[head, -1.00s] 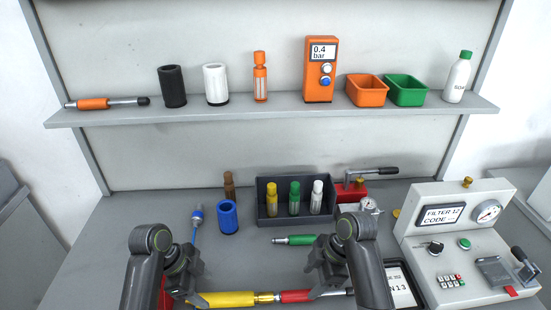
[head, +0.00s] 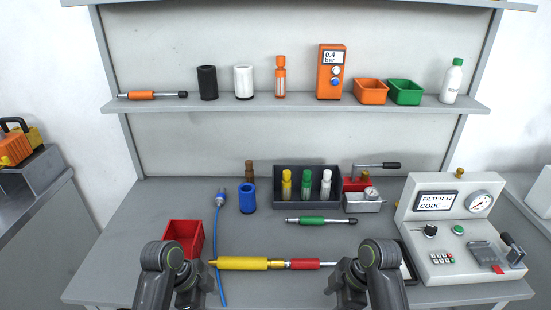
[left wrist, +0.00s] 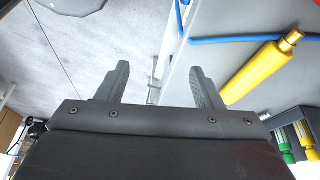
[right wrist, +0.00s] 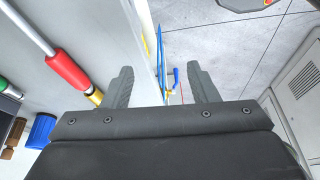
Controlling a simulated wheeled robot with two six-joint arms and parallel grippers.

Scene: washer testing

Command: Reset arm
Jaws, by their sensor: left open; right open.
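My left gripper (left wrist: 160,85) is open and empty in the left wrist view, with floor and the bench edge beyond its fingers. My right gripper (right wrist: 158,85) is open and empty in the right wrist view, also over the bench edge and floor. In the head view both arms come in at the bottom, near the front of the grey bench (head: 130,270). The yellow-handled tool (head: 240,263) and the red-handled tool (head: 303,264) lie end to end on the bench between and beyond the arms. Neither gripper touches them.
A red bin (head: 183,236), blue cord (head: 215,245), blue cylinder (head: 247,198), green-handled tool (head: 315,220) and dark vial tray (head: 295,210) are on the bench. A control panel (head: 465,225) stands right. The shelf (head: 290,106) holds cylinders, a gauge and bins.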

